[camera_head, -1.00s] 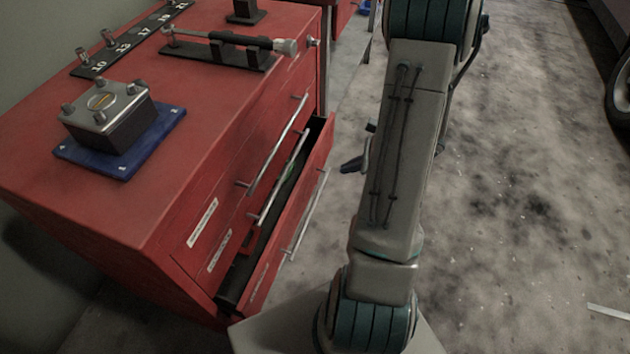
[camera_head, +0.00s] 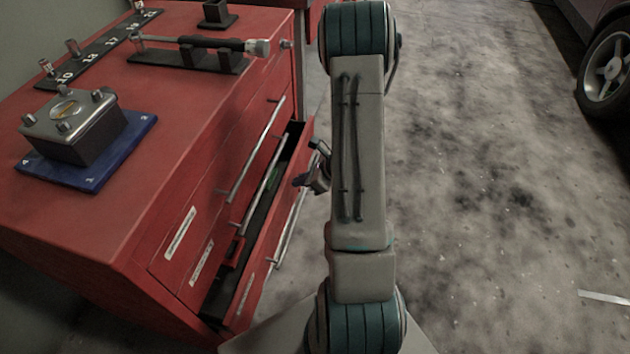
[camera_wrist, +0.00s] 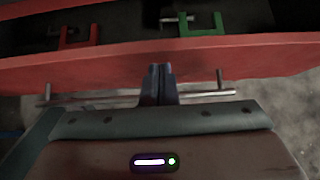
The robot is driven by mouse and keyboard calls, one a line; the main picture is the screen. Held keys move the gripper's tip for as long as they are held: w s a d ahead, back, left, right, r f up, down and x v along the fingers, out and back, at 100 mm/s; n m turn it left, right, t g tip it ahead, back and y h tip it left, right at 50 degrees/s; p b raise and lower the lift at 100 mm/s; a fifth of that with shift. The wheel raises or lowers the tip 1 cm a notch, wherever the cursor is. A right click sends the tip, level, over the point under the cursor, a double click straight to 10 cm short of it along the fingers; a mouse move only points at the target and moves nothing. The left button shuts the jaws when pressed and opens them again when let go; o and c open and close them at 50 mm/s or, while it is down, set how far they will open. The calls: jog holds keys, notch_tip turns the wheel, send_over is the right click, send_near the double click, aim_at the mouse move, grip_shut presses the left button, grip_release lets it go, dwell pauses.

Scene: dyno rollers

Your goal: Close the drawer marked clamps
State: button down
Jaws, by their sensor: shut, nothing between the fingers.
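The lowest visible drawer (camera_head: 246,296) of the red cabinet stands open in the head view, pulled out to the right. Its label is too small to read there. In the wrist view the drawer's red front (camera_wrist: 110,61) crosses the picture, with a red clamp (camera_wrist: 80,32) and a green clamp (camera_wrist: 203,24) inside. The drawer's bar handle (camera_wrist: 205,93) runs along the front. My gripper (camera_wrist: 158,70) is shut and empty at the handle, its fingertips close to the drawer front; I cannot tell whether they touch. In the head view my gripper (camera_head: 302,181) is partly hidden by my arm.
On the red cabinet top (camera_head: 95,225) sit a metal block on a blue plate (camera_head: 85,182), a torque wrench in a stand (camera_head: 200,50) and a numbered socket rail (camera_head: 100,55). The upper drawers look shut. Floor (camera_head: 490,200) is clear to the right; a car wheel (camera_head: 607,70) stands beyond.

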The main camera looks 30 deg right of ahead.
jog(key=shift+w+a, duration=0.3)
jog(key=shift+w, duration=0.05)
